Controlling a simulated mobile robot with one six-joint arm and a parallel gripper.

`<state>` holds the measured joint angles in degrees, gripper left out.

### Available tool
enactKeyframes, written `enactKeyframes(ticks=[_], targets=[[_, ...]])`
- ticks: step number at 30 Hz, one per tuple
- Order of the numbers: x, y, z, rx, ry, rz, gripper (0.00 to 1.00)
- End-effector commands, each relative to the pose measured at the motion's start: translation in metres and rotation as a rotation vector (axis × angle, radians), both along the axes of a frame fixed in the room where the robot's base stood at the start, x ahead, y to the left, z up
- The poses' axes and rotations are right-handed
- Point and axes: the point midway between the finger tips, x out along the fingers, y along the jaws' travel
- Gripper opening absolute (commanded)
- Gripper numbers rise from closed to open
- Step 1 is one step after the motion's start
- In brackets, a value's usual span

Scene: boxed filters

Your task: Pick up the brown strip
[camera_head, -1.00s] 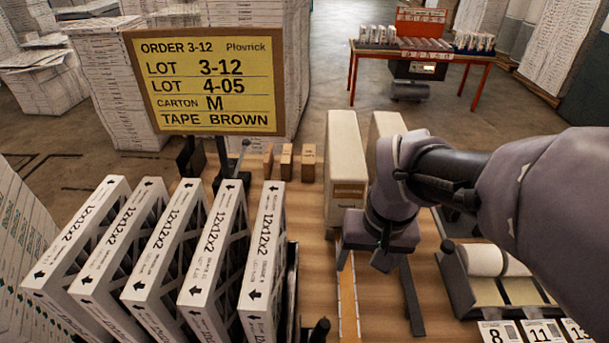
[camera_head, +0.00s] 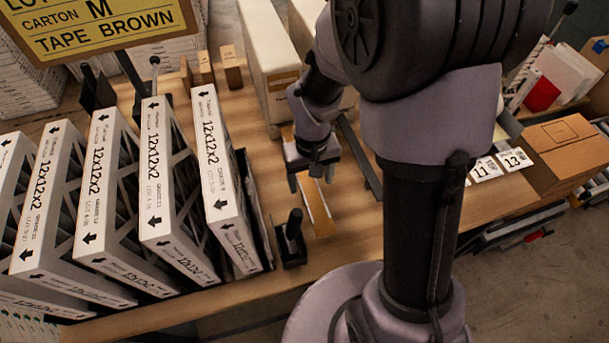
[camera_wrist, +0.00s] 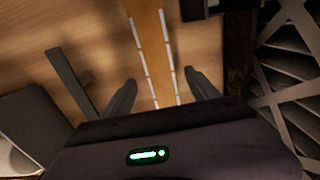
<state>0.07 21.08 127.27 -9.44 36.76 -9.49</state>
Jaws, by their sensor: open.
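A flat tan-brown strip (camera_head: 319,210) with white dashes along its edges lies lengthwise on the wooden bench, just right of the filter row. It also shows in the wrist view (camera_wrist: 151,50), running from the top edge down between my fingers. My gripper (camera_head: 311,181) is above the strip, pointing down, open and empty. In the wrist view the two fingertips (camera_wrist: 161,88) are apart, one on each side of the strip. Part of the strip is hidden under my gripper. I cannot tell how high the fingertips are above it.
A row of white boxed filters (camera_head: 228,190) stands left of the strip. A black upright handle (camera_head: 293,240) is close to its near left. A dark bar (camera_head: 358,158) lies to its right, and a white carton (camera_head: 268,50) stands behind. A brown box (camera_head: 570,148) is far right.

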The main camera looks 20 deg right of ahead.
Motion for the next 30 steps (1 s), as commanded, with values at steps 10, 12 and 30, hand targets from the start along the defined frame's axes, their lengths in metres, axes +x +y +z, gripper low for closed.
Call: enactKeyframes(ticks=[10, 12, 30], targets=[[0.0, 0.0, -0.011, 0.0, -0.001, 0.0, 0.61], [0.0, 0.0, -0.011, 0.0, -0.001, 0.0, 0.47], [0.002, 0.001, -0.003, 0.0, -0.001, 0.0, 0.18]])
